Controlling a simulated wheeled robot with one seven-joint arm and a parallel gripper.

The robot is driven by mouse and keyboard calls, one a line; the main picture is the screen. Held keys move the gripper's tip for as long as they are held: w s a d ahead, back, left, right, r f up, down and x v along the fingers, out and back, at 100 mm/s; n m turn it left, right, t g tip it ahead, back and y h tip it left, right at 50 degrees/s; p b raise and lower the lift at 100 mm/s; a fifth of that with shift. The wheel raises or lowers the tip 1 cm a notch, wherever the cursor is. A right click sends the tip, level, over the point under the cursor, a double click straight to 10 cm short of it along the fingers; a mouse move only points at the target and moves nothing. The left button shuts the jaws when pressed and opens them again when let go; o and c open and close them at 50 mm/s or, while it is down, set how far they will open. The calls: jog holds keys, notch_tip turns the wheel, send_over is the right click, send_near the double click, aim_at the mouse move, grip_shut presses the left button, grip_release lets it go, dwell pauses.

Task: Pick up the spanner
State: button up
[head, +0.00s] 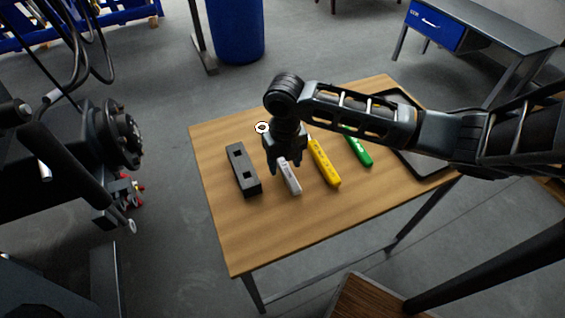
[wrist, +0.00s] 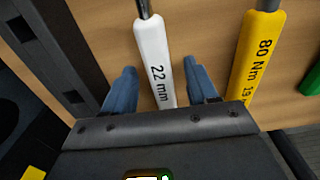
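The white-handled tool marked "22 mm" (wrist: 155,60), which looks like the spanner, lies on the wooden table. In the head view its white handle (head: 293,183) shows just below and right of my gripper, partly hidden by it. My gripper (head: 277,172) points down over the table. In the wrist view its two blue fingers (wrist: 160,68) are apart, one on each side of the white handle, with gaps between. The gripper is open and empty.
A yellow tool marked "80 Nm" (head: 323,163) and a green tool (head: 358,150) lie to the right on the table (head: 250,240). A dark block with square holes (head: 243,170) lies to the left. A black tray (head: 425,160) sits at the right edge.

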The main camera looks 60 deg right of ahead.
grip_shut()
dwell(0.3)
jog(key=shift+r, duration=0.1)
dwell(0.4)
jog(key=shift+r, duration=0.6)
notch_tip(320, 180, up, 2)
jog(key=shift+w+r+b, duration=0.1)
jog(key=shift+r+b, duration=0.1)
jog(key=shift+b, duration=0.25)
jog(key=s+d+r+b, duration=0.2)
jog(key=s+d+r, duration=0.5)
jog(key=s, duration=0.2)
jog(key=shift+d+r+b, duration=0.15)
jog(key=shift+d+b, duration=0.15)
